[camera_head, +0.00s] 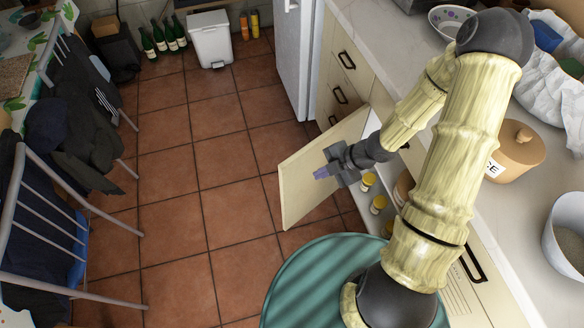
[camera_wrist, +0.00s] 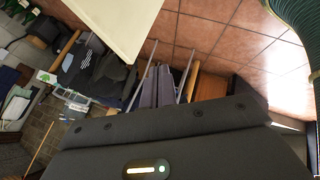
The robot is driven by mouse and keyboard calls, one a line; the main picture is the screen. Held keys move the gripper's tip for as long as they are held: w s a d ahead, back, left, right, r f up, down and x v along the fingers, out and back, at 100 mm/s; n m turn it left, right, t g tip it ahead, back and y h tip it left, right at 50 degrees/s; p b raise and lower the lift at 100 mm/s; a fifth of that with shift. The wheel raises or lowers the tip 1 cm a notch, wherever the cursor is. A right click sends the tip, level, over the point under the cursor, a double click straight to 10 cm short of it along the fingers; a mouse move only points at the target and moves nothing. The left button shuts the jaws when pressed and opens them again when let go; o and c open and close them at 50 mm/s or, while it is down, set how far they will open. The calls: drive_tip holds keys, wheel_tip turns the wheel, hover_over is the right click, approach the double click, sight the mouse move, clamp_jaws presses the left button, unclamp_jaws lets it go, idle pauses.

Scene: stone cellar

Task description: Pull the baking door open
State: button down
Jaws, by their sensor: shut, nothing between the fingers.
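The baking door, a cream cabinet door (camera_head: 297,190), stands swung well out from the counter front in the head view. Its pale panel also shows at the top of the wrist view (camera_wrist: 118,20). My gripper (camera_head: 320,173) is shut and empty, in front of the door's inner face, near its middle. Whether the fingertips touch the panel cannot be told. The door's handle is not visible. Behind my wrist the opened cabinet shows several yellow-lidded jars (camera_head: 368,180).
A chair (camera_head: 70,215) with dark clothes stands at the left. A white fridge (camera_head: 297,60) and cream drawers (camera_head: 345,75) are beyond the door. The counter holds a brown canister (camera_head: 518,150) and bowls. Tiled floor (camera_head: 175,215) left of the door is clear.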

drive_tip(key=shift+f, duration=0.15)
drive_tip(key=b, duration=0.3)
approach(282, 179)
drive_tip(key=x, duration=0.5)
drive_tip(key=shift+d, duration=0.1)
